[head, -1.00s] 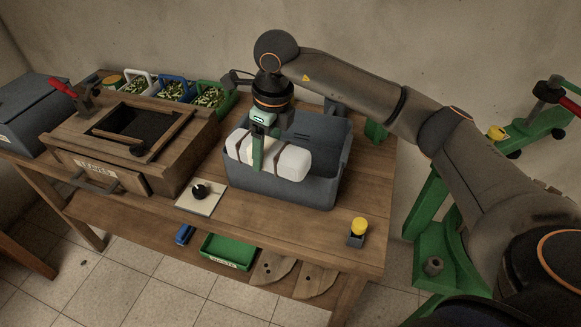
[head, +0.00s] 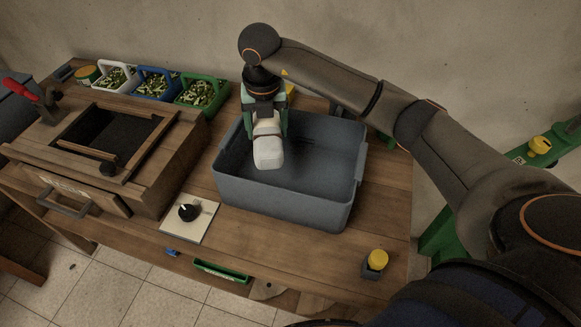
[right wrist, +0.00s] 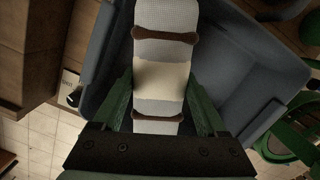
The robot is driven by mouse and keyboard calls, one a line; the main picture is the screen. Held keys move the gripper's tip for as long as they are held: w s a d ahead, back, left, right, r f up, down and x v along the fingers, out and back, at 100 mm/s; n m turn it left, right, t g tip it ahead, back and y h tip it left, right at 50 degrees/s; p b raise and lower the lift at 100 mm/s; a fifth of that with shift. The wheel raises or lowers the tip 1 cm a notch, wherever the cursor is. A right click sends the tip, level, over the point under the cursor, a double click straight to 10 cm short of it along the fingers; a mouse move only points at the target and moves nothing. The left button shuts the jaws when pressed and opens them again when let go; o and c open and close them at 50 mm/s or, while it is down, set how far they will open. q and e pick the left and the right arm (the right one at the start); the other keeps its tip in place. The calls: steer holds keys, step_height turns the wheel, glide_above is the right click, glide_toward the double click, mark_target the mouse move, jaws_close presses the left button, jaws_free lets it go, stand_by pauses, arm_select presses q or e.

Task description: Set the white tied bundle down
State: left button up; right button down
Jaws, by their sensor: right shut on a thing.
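The white tied bundle (head: 268,152) is in my right gripper (head: 265,122), which is shut on it. In the right wrist view the bundle (right wrist: 160,75) lies lengthwise between the green fingers, with dark ties around it and a cream band in the middle. In the head view its near end points toward me. The bundle is over the left part of the grey crate (head: 285,200), whose visible floor is bare. I cannot tell whether the bundle touches the crate. My left gripper is not in view.
A wooden box with an open top (head: 150,175) stands to the left. Small baskets of green produce (head: 203,92) stand behind it. A black knob on a white plate (head: 188,212) is at the front, and a yellow button (head: 377,260) is at the front right.

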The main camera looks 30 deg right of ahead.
step_height(320, 180, down, 6)
steer(key=shift+s+a+f, duration=0.1)
steer(key=shift+f, duration=2.4)
steer(key=shift+f, duration=0.1)
jaws_free()
steer(key=r, duration=0.4)
steer(key=s+r, duration=0.1)
steer(key=r, duration=0.7)
steer(key=shift+s+a, duration=0.3)
steer(key=shift+a, duration=0.1)
